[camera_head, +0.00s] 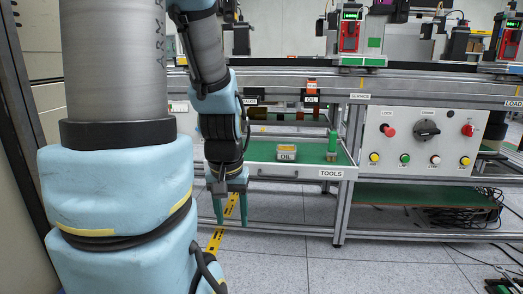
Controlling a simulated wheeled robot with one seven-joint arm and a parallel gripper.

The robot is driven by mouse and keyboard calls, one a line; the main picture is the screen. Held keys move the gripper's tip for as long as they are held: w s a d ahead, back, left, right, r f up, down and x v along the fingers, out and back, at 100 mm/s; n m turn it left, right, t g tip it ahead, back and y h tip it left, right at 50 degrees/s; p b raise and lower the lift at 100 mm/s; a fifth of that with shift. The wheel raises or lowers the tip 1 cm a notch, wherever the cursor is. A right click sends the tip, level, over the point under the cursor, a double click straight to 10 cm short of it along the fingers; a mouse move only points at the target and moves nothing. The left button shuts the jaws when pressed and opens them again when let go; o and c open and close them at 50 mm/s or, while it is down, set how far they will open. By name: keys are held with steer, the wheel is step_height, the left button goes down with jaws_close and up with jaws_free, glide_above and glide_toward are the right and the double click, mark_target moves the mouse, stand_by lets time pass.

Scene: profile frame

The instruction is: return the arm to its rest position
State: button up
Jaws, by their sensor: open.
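My gripper (231,207) hangs at the end of my arm, left of the middle, with its two green fingers pointing down and apart. It is open and nothing shows between the fingers. It is in front of the workbench, near the left part of the tools tray (331,174). My arm's upper links fill the left side of the view and hide what is behind them.
A control panel (420,141) with buttons and knobs is to the right. Cables (471,212) lie under the bench. The grey floor (375,265) in front is mostly clear.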

step_height(320, 180, up, 30)
steer(key=p, duration=2.9)
steer(key=shift+r, duration=0.15)
